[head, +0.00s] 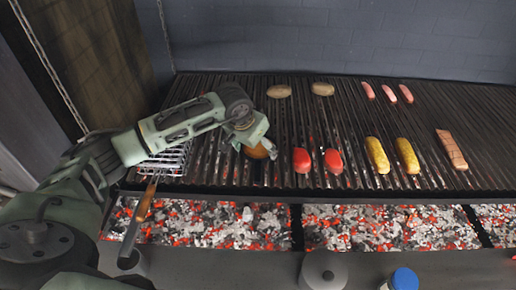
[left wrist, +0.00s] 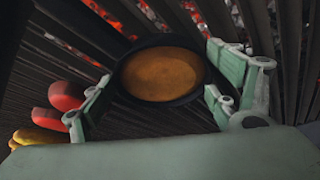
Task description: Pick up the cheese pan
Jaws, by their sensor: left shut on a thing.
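The cheese pan (left wrist: 160,40) is a small round dark pan filled with orange-brown cheese (left wrist: 162,75). In the head view its cheese (head: 257,152) shows at the front part of the grill grate, partly hidden by my left gripper. My left gripper (head: 262,148) reaches down over it from the left. In the left wrist view the two fingers of my left gripper (left wrist: 160,95) stand on opposite sides of the pan, shut on it. Whether the pan touches the grate is unclear. My right gripper is not in view.
Two red pepper halves (head: 318,160) lie just right of the pan, then yellow corn cobs (head: 392,156) and a salmon-coloured piece (head: 451,150). Brown patties (head: 300,91) and sausages (head: 390,94) lie behind. A wire basket (head: 168,160) with a wooden handle is at left. Glowing coals (head: 390,227) are in front.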

